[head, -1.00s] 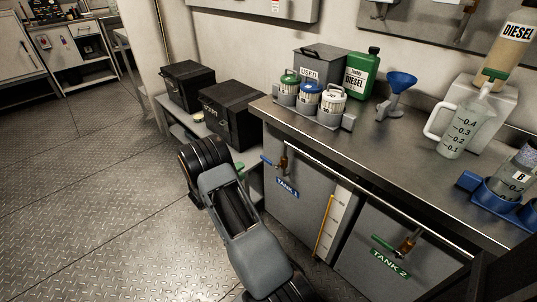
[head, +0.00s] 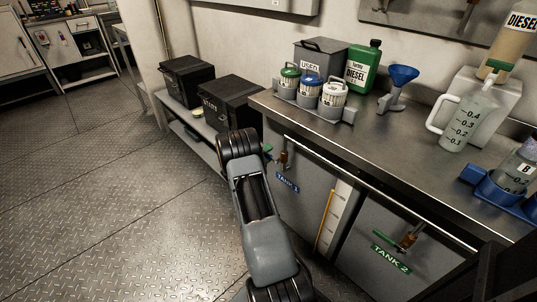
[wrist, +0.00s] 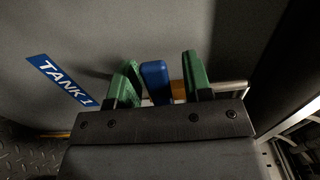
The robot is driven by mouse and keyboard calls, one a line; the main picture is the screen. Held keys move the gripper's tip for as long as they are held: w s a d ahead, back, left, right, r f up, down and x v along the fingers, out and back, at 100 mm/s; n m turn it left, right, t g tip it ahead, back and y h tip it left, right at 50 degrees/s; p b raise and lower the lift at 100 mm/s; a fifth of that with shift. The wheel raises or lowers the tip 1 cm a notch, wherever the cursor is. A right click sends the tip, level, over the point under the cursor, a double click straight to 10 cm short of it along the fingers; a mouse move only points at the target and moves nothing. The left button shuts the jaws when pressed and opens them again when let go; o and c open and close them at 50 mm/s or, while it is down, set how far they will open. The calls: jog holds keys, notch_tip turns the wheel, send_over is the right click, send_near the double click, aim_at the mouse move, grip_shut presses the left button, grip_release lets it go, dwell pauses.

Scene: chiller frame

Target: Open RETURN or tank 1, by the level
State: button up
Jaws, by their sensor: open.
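The tank 1 front carries a blue TANK 1 label (head: 287,182), which also shows in the wrist view (wrist: 62,80). A brass valve (head: 284,160) sits just above the label in the head view. In the wrist view the valve's blue handle (wrist: 155,82) stands between the green fingers of my gripper (wrist: 160,62), with a brass part (wrist: 178,90) beside it. The fingers are open, with a visible gap on the right; contact on the left cannot be told. In the head view my arm hides most of the gripper. A yellow level gauge (head: 327,222) stands right of tank 1.
Tank 2 has a green-handled valve (head: 404,243) above its green label (head: 390,258). A metal rail (head: 375,207) runs below the worktop edge. Black boxes (head: 228,102) stand on a low shelf at the left. The floor (head: 110,215) at the left is clear.

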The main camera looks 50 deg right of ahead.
jog(key=shift+d, duration=0.4)
grip_shut()
dwell(0.4)
